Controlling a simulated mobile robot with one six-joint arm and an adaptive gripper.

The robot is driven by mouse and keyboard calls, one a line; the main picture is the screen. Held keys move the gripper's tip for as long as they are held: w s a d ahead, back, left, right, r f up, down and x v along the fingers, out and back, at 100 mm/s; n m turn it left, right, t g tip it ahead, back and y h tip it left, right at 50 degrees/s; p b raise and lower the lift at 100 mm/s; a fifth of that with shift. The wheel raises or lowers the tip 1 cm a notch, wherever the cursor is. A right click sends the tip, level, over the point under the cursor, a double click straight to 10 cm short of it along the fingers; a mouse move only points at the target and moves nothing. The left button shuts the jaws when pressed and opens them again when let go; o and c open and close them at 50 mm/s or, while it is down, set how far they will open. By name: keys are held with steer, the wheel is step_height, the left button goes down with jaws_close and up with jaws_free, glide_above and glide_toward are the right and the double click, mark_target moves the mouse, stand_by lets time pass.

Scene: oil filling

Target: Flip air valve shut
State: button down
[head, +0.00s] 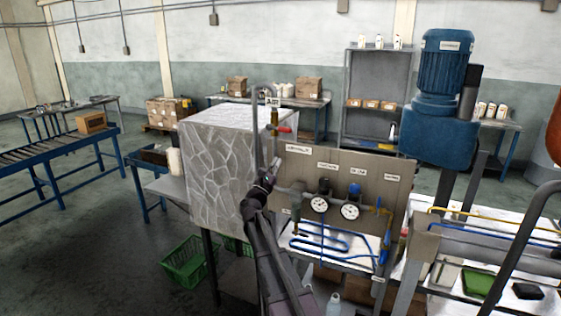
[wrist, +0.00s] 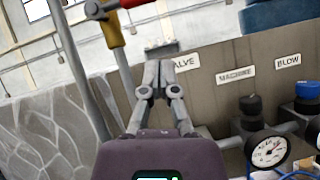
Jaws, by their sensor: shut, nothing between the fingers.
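The air valve (head: 274,118) has a brass-yellow body on a vertical grey pipe beneath an "AIR" sign. Its red handle (head: 285,129) sticks out roughly level to the right. In the wrist view the yellow valve body (wrist: 111,30) is at the upper left, and part of the red handle (wrist: 134,3) shows at the top edge. My gripper (head: 268,180) is below the valve, in front of the panel's left side. In the wrist view my gripper (wrist: 160,62) has its fingers together and empty. It appears apart from the handle.
The upright panel (head: 340,163) carries gauges (head: 349,211), knobs and labels to the right of my gripper. A stone-patterned block (head: 222,180) stands close on the left. A grey pipe (wrist: 82,65) rises left of the valve. Blue tubing lies below the gauges.

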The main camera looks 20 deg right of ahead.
steer(key=shift+b+v, duration=0.75)
steer(key=shift+v, duration=1.1)
steer(key=shift+s+d, duration=0.1)
steer(key=shift+s, duration=0.1)
steer(key=s+f+m+g+y+b, duration=0.1)
steer(key=s+f+m+g+y, duration=0.35)
steer(key=s+f+m, duration=0.45)
steer(key=s+f+m+g+y+b, duration=0.1)
steer(key=s+f+m+g+y, duration=0.45)
steer(key=f, duration=0.65)
steer(key=s+a+f+m+g+y+b, duration=0.1)
steer(key=s+a+f+m+g+y, duration=0.1)
steer(key=s+a+f+y, duration=0.3)
steer(key=s+a+f+m+g+y+b, duration=0.1)
steer(key=s+a+f+m+y, duration=0.4)
steer(key=s+a, duration=0.5)
steer(key=shift+a+f+g, duration=0.4)
steer(key=shift+a+f, duration=0.55)
steer(key=shift+a, duration=1.05)
steer(key=shift+s, duration=0.15)
